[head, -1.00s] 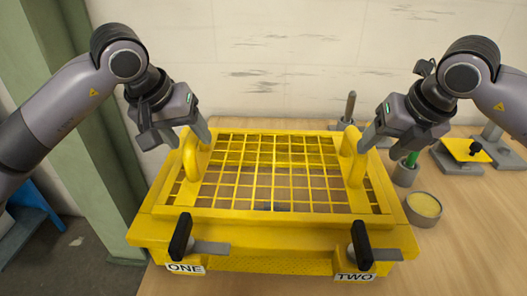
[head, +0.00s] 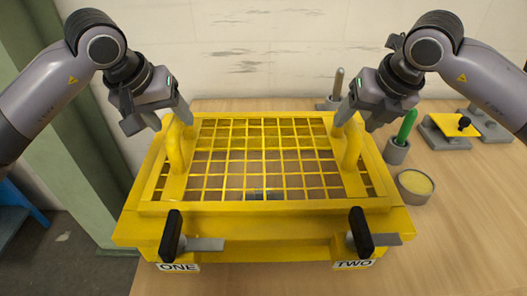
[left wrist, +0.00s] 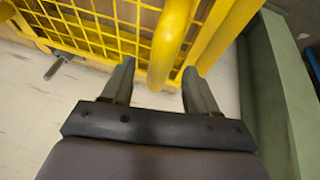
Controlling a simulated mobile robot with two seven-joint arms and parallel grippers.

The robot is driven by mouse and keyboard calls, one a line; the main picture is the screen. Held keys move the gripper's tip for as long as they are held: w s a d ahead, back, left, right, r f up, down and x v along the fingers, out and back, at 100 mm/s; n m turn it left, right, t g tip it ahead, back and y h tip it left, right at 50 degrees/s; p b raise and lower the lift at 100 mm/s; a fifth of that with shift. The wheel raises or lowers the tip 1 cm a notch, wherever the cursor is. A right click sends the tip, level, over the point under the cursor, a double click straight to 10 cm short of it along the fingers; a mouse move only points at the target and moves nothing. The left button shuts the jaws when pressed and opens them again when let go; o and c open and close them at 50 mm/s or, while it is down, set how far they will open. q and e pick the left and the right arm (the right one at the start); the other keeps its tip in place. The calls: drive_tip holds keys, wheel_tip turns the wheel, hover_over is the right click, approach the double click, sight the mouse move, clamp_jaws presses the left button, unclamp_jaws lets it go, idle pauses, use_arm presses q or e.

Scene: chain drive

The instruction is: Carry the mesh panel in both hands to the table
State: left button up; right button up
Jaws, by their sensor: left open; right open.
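The yellow mesh panel (head: 262,198) lies flat on a yellow box-like housing (head: 230,226) on the table. It has a left handle (head: 176,152) and a right handle (head: 352,150). My open left gripper (head: 184,114) is at the top of the left handle. In the left wrist view, that handle (left wrist: 170,45) runs in between the spread fingertips (left wrist: 160,75), with no grip visible. My open right gripper (head: 356,116) is at the far upper end of the right handle; contact cannot be told.
Two black-knobbed latches, ONE (head: 171,234) and TWO (head: 361,232), sit at the housing's front, their grey bars pointing right. On the wooden table (head: 450,230) stand a cup with a green-handled tool (head: 407,127), a yellow-filled bowl (head: 415,186) and a grey-yellow fixture (head: 455,127).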

sight(181, 130)
use_arm(q)
drive_tip(key=shift+x, duration=2.7)
use_arm(e)
drive_tip(key=shift+x, duration=2.65)
use_arm(q)
clamp_jaws()
use_arm(e)
clamp_jaws()
use_arm(q)
drive_tip(key=shift+r, duration=0.1)
drive_tip(key=shift+w+r, duration=0.1)
drive_tip(key=shift+r, duration=0.05)
use_arm(e)
drive_tip(key=shift+w+r, duration=0.1)
drive_tip(key=shift+r, duration=0.1)
